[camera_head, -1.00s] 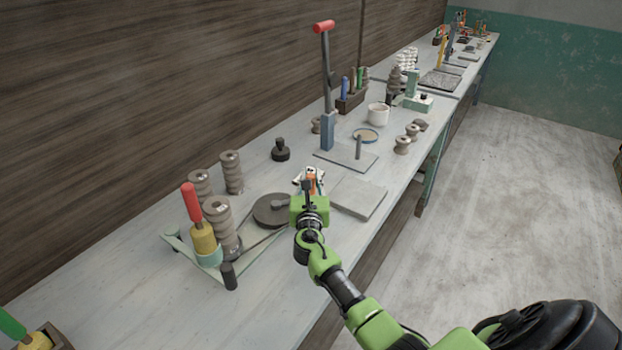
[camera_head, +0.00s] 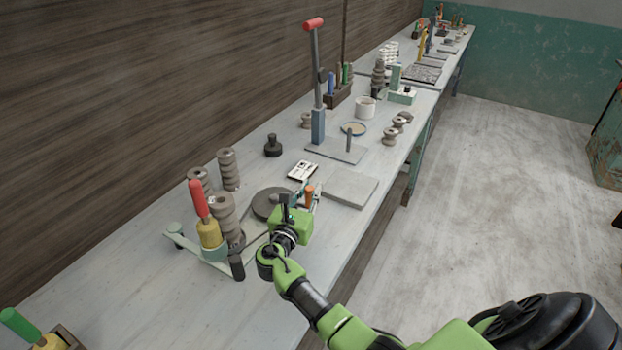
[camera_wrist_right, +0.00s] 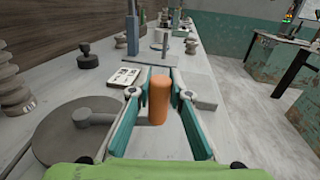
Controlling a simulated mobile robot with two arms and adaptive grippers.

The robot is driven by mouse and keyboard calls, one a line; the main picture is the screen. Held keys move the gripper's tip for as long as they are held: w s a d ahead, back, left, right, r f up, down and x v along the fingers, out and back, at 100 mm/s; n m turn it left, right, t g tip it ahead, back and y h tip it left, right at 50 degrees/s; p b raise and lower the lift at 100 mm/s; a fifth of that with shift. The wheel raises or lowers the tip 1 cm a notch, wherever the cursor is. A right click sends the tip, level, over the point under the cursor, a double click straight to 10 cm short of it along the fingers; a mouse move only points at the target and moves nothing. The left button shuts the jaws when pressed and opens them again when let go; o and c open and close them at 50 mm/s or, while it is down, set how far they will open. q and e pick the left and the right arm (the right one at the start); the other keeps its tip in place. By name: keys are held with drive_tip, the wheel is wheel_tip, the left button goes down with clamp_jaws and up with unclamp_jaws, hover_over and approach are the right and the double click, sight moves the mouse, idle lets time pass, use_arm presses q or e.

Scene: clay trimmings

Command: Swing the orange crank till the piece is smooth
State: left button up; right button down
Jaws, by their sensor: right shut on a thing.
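The orange crank handle (camera_head: 309,190) stands upright beside the dark round disc (camera_head: 266,207) on the bench. In the right wrist view the orange handle (camera_wrist_right: 158,100) is between the two teal finger pads, and the disc (camera_wrist_right: 70,143) lies to its left with a short grey arm on top. My right gripper (camera_head: 306,193) is shut on the orange handle. The link between handle and disc is partly hidden by the fingers. I cannot tell which piece is being smoothed or how smooth it is. My left gripper is not in view.
Stacked ribbed grey pieces (camera_head: 226,212) and a red-handled yellow tool (camera_head: 207,228) stand left of the disc. A printed card (camera_head: 303,170) lies behind the gripper, a grey slab (camera_head: 350,187) to its right. A tall red-topped lever (camera_head: 317,75) rises farther back.

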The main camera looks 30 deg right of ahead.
drive_tip(key=shift+p+v, duration=0.5)
drive_tip(key=shift+v, duration=0.65)
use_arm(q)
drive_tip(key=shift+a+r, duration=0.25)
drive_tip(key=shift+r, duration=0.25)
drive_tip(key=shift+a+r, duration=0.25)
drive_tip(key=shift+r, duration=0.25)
use_arm(e)
drive_tip(key=shift+s+a+f, duration=0.15)
drive_tip(key=shift+s+a, duration=0.2)
drive_tip(key=shift+a, duration=0.45)
use_arm(q)
drive_tip(key=shift+p, duration=0.3)
use_arm(e)
drive_tip(key=shift+a, duration=0.1)
drive_tip(key=c, duration=1.8)
unclamp_jaws()
drive_tip(key=shift+c, duration=0.2)
wheel_tip(320, 180, up, 10)
